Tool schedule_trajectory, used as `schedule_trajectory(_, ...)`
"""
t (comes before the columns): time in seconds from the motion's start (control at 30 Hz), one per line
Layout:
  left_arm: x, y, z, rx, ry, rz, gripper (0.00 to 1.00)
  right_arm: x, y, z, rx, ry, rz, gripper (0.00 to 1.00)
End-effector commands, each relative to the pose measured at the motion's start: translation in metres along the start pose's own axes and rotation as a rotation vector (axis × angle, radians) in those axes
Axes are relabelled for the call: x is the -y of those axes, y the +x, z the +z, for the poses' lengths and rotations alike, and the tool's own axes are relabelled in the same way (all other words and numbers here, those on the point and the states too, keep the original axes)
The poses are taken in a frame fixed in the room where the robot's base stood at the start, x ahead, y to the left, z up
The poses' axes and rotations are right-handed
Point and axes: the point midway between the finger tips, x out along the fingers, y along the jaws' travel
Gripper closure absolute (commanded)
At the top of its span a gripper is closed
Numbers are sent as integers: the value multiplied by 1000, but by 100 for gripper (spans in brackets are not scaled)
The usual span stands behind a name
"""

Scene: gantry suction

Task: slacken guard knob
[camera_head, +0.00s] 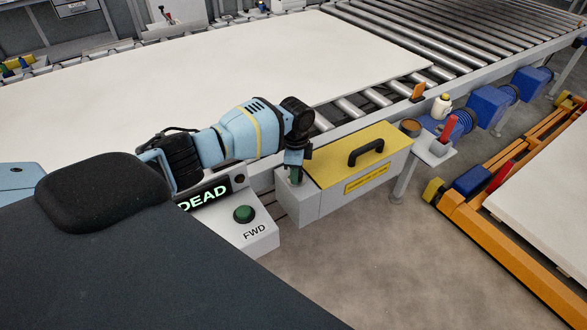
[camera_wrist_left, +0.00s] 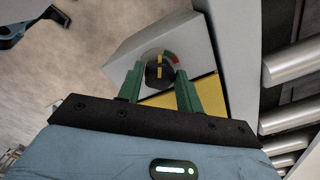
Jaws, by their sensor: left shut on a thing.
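The guard is a grey box with a yellow lid (camera_head: 335,160) and a black handle (camera_head: 366,152), beside the roller conveyor. The guard knob (camera_wrist_left: 158,73) is a round dark knob with a yellow pointer stripe on the box's end face. A red and green arc mark (camera_wrist_left: 172,58) lies at its rim. My left gripper (camera_wrist_left: 159,79) is shut on the knob, a green finger on either side. In the head view the left gripper (camera_head: 295,168) reaches down at the box's left end, and it hides the knob there. My right gripper is not in view.
A control box (camera_head: 252,238) with a green FWD button and a sign reading DEAD stands left of the guard. A large white board (camera_head: 200,75) lies on the rollers. Blue motors (camera_head: 490,103) and an orange frame (camera_head: 500,240) stand at right.

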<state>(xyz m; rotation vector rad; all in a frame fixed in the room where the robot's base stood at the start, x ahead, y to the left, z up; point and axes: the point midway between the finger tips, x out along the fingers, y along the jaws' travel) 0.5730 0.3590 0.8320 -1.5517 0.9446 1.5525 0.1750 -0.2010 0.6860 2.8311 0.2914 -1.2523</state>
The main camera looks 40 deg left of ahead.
Motion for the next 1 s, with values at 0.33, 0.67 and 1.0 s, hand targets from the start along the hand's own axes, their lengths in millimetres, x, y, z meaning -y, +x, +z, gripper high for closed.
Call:
schedule_trajectory(0.33, -1, -1, -1, 0, -160, 0, 87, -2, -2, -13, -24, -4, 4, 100)
schedule_trajectory(0.67, 0, -1, 0, 0, -192, 0, 87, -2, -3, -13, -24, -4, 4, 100)
schedule_trajectory(1.0, 0, -1, 0, 0, -191, -1, 50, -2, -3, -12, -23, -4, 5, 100)
